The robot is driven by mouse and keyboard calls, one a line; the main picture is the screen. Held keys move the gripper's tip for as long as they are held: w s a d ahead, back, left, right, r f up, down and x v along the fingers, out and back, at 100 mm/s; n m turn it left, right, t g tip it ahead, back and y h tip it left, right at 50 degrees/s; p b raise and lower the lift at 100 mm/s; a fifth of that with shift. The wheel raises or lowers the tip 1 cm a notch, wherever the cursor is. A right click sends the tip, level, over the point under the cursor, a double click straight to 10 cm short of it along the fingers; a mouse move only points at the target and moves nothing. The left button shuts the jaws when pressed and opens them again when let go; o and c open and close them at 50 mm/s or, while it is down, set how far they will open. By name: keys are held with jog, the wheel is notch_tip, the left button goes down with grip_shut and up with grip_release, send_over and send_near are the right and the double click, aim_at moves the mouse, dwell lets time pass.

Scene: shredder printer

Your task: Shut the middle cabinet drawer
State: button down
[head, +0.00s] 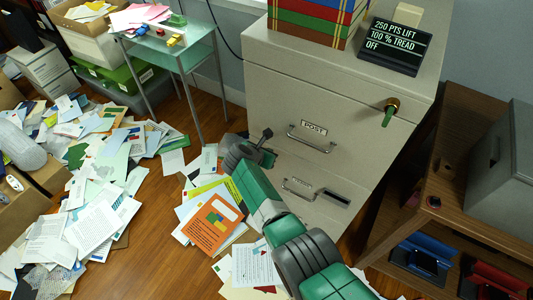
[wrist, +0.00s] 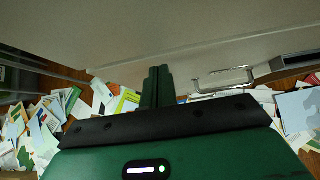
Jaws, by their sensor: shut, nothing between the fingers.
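The beige cabinet (head: 300,80) stands at the upper middle of the head view, its front facing my arm. A drawer with a metal handle (head: 307,142) and a label reading POST (head: 314,127) is on its front. A lower handle (head: 300,190) sits beneath it, with a dark slot (head: 334,197) to its right. How far any drawer stands out is hard to tell. My gripper (head: 268,157) is low at the cabinet's left front, left of the lower handle. In the wrist view its green fingers (wrist: 158,85) are shut and empty, left of a handle (wrist: 222,82), below a pale surface.
A green key or knob (head: 389,112) sticks out of the cabinet's upper right front. A glass side table (head: 190,58) stands to the left. Papers (head: 90,215) cover much of the floor. A brown wooden shelf unit (head: 460,175) stands close on the right.

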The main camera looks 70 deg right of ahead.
jog(key=a+f+p+v, duration=0.1)
jog(key=p+v, duration=0.9)
jog(key=v, duration=0.3)
jog(key=shift+a+f, duration=0.25)
jog(key=shift+f, duration=0.2)
jog(key=shift+w, duration=0.1)
